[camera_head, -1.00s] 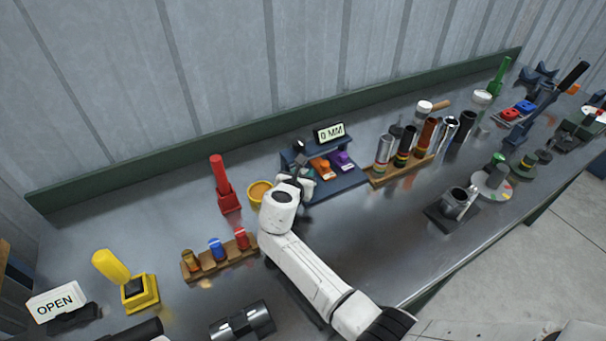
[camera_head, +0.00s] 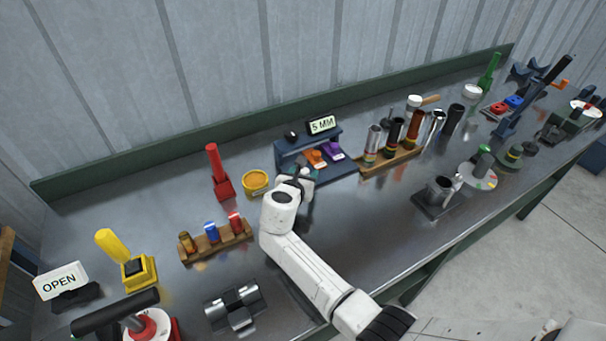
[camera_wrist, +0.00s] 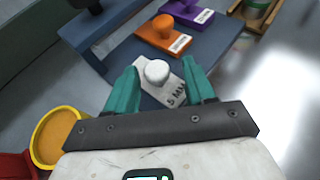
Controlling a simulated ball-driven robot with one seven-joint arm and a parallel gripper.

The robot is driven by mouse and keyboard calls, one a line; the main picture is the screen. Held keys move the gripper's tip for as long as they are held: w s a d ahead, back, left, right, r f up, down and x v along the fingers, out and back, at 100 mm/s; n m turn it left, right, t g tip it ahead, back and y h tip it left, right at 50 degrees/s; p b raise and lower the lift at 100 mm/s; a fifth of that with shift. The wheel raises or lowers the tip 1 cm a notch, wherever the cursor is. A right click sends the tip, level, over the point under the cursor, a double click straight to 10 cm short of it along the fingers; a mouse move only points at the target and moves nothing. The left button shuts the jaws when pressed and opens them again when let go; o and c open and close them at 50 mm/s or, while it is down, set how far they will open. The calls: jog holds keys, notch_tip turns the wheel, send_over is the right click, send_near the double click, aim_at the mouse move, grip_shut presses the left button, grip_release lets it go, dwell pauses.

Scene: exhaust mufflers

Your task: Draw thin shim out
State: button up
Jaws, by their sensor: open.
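A white shim (camera_wrist: 171,88) marked "5 MM", with a round white knob, shows in the wrist view at the near end of the dark blue shim rack (camera_wrist: 215,50). My gripper (camera_wrist: 160,68) is open, its teal fingers on either side of the knob. I cannot tell whether they touch it. An orange shim (camera_wrist: 163,36) and a purple shim (camera_wrist: 188,14) lie farther along the rack; their labels are too small to read. In the head view my gripper (camera_head: 303,178) hides the white shim. The display (camera_head: 321,125) on the rack reads "5 MM".
A yellow cup (camera_head: 256,182) and a red lever (camera_head: 219,175) stand left of the rack. A wooden holder with several tubes (camera_head: 392,158) stands close on its right. A wooden block with small coloured pieces (camera_head: 215,243) lies nearer.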

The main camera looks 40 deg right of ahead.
jog(key=v, duration=1)
jog(key=shift+s+a+r, duration=0.1)
jog(key=shift+s+a, duration=0.1)
jog(key=shift+a, duration=0.1)
dwell(0.4)
